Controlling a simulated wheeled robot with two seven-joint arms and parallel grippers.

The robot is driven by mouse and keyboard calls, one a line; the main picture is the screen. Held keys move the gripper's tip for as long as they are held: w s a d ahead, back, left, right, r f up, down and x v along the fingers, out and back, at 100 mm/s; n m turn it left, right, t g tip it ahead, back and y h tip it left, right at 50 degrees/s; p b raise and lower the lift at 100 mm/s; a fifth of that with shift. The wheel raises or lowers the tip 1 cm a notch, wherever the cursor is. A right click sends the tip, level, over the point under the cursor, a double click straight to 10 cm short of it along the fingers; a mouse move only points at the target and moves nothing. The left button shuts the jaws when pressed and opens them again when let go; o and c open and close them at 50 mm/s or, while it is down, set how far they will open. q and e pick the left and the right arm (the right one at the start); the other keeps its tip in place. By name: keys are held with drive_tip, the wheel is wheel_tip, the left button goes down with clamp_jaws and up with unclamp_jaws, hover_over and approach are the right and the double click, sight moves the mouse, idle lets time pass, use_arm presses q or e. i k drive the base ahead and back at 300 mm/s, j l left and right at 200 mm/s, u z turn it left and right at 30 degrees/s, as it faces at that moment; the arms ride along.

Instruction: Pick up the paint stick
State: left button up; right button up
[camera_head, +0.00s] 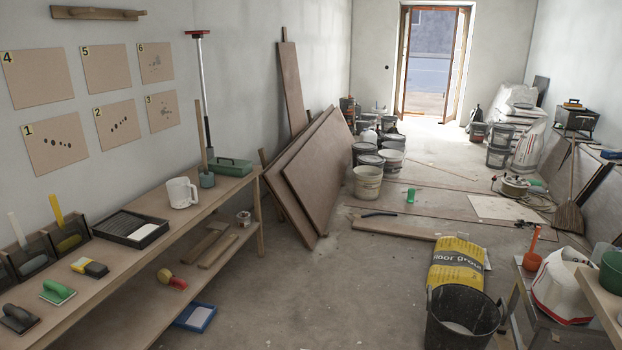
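No object is clearly marked as the paint stick, and I cannot tell which one it is. A plain wooden stick (198,128) stands upright at the far end of the left bench, its lower end at a small teal pot (207,180). Nearer, a white stick (17,229) and a yellow stick (56,209) stand up from dark open boxes against the wall. Neither of my grippers is in view.
The left bench (150,252) also holds a white mug (182,192), a black tray (130,227) and a green box (230,167). Brown boards (315,175) lean beyond it. A black bucket (462,322) stands on the floor, with bare floor to its left.

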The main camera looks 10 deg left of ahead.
sight(197, 101)
drive_tip(key=i+u, duration=0.3)
drive_tip(key=i, duration=0.2)
drive_tip(key=i+u, duration=0.25)
drive_tip(key=i, duration=0.25)
drive_tip(key=i+l+u, duration=0.3)
drive_tip(key=i, duration=0.15)
drive_tip(key=i+l+u, duration=0.25)
drive_tip(key=i, duration=0.25)
drive_tip(key=i+z, duration=0.1)
drive_tip(key=z, duration=0.3)
drive_tip(key=i+j+z, duration=0.1)
drive_tip(key=z, duration=0.35)
drive_tip(key=i+j+z, duration=0.3)
drive_tip(key=i+j, duration=0.15)
drive_tip(key=j, duration=0.3)
drive_tip(key=i+j+z, duration=0.2)
drive_tip(key=j, duration=0.2)
drive_tip(key=i+j, duration=0.1)
drive_tip(key=j, duration=0.15)
drive_tip(key=i+j, duration=0.1)
drive_tip(key=j, duration=0.1)
